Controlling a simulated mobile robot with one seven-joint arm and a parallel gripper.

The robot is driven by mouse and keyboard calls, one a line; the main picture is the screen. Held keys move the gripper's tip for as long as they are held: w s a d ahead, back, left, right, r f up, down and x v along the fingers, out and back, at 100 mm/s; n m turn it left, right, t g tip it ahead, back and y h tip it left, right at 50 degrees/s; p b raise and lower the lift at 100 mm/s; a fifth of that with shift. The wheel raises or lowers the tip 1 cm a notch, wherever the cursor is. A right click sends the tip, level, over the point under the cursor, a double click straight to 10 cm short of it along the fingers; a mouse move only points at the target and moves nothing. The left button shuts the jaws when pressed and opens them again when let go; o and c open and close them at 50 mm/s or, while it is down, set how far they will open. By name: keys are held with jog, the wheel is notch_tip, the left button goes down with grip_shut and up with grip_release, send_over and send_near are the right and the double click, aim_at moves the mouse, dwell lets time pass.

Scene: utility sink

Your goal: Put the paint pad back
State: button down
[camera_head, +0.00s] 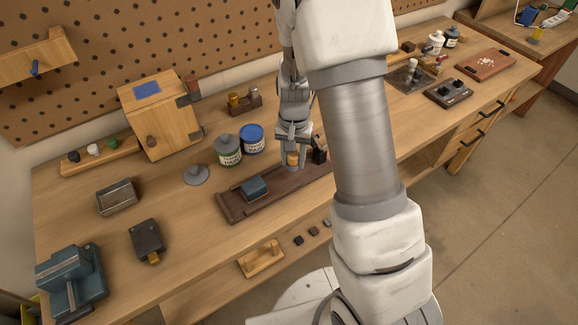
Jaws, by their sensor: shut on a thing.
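My gripper (292,160) points down over the right part of a long dark brown tray (228,208) on the workbench. It is shut on a small orange-brown piece (293,158), which looks like a wooden knob or handle. A greyish base shows just below this piece, at or just above the tray; I cannot tell if it touches. Whether the held piece is the paint pad is not clear from this view. A blue-grey block (254,187) lies on the tray to the left of my gripper. My arm hides the tray's right end.
A green-labelled can (228,150) and a blue-lidded can (252,138) stand behind the tray. A grey lid (195,174) lies left of them. A wooden cabinet (160,115) stands farther back, and a vise (70,280) at front left. A wooden handle block (261,259) is in front.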

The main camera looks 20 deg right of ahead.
aim_at(289, 176)
jog(key=shift+w+a+f, duration=0.45)
jog(key=shift+w, duration=0.1)
jog(key=shift+f, duration=2)
jog(key=shift+f, duration=0.25)
jog(key=shift+c, duration=2.4)
grip_release()
jog(key=shift+r, duration=0.1)
